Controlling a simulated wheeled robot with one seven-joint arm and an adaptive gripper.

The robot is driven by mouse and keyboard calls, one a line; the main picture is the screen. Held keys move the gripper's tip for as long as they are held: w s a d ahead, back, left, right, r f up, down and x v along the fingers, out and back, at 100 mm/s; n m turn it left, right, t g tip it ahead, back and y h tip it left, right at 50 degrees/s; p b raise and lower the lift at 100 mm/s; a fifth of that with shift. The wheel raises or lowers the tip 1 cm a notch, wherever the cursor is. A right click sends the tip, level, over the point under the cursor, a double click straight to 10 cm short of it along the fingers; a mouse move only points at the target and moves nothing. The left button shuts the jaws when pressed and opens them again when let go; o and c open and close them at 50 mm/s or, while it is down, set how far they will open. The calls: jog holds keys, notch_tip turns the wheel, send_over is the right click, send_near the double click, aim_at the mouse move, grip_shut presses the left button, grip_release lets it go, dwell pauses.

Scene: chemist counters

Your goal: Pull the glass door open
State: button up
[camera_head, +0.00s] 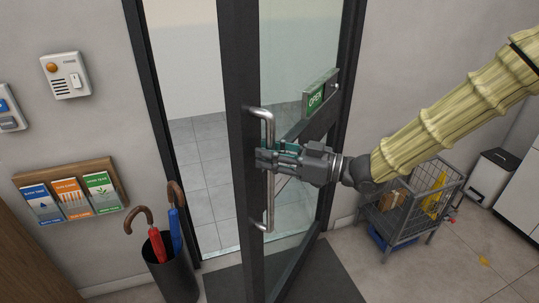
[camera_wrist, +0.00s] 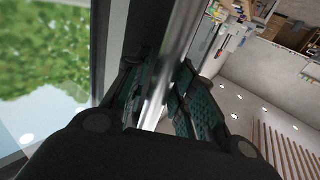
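The glass door (camera_head: 240,135) has a dark frame and stands partly open, with a gap to the doorway on its left in the head view. Its upright metal pull handle (camera_head: 270,205) is on the near stile; the handle also shows as a bright bar in the wrist view (camera_wrist: 176,70). My gripper (camera_head: 268,154) is at the upper middle of the handle. In the wrist view its two teal-padded fingers (camera_wrist: 153,100) lie on either side of the bar. They look closed around it, though the exact contact is partly hidden.
An umbrella stand (camera_head: 174,275) with red and blue umbrellas is left of the door, near the doorway. A wire cart (camera_head: 405,215) with boxes stands at the right, behind my arm. A dark mat (camera_head: 325,280) lies under the door. A green OPEN sign (camera_head: 317,97) hangs on the door.

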jog(key=shift+o, duration=0.7)
jog(key=shift+d, duration=0.1)
jog(key=v, duration=1.2)
jog(key=shift+f, duration=0.1)
